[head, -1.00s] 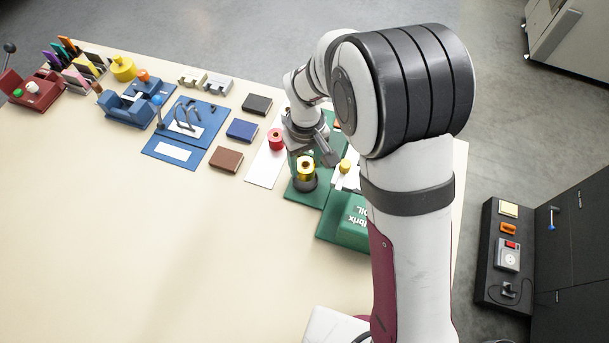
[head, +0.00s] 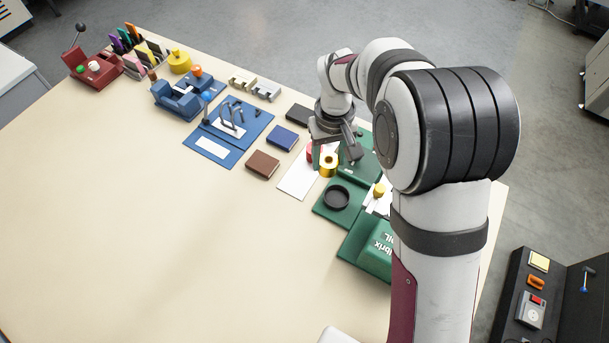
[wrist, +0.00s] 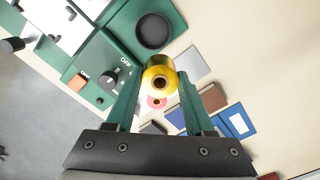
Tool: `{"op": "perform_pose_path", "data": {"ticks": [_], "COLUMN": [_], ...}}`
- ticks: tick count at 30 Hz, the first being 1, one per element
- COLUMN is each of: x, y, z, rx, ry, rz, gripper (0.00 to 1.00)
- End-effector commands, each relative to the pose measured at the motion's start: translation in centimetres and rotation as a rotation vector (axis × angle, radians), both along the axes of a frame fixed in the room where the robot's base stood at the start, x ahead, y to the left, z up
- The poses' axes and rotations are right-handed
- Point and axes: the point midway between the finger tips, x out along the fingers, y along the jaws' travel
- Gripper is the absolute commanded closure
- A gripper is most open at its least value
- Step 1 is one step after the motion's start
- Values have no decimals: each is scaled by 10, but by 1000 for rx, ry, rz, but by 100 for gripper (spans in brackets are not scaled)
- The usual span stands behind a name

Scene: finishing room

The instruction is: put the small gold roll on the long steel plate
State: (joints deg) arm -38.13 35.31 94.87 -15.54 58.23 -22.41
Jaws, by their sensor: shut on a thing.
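The small gold roll (head: 328,168) is a short gold cylinder with a dark hole. My gripper (head: 325,158) is shut on it and holds it up near the right side of the long pale plate (head: 296,185). In the wrist view the gold roll (wrist: 159,66) sits between the green fingers of my gripper (wrist: 158,84). The plate (wrist: 190,64) shows below and beyond the roll there. A red roll (wrist: 155,102) shows partly behind the gold one. I cannot tell the exact height of the gold roll over the plate.
A round black dish (head: 337,198) on a green base is empty, to the right of the plate. A brown block (head: 262,165) and a blue block (head: 282,138) lie left of the plate. The front of the table is clear.

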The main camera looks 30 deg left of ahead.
Motion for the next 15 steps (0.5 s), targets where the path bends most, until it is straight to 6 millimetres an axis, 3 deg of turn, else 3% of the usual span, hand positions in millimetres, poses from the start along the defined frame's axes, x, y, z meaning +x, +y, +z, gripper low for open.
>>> {"op": "perform_pose_path", "data": {"ticks": [3,6,10,15], "x": [-11,-16,-19,-19], "y": [36,57,68,69], "z": [-23,-36,-48,-80], "rx": [-1,-1,-1,-1], "ry": [1,1,1,1], "rz": [6,3,1,-1], "gripper": [96,96,96,96]}}
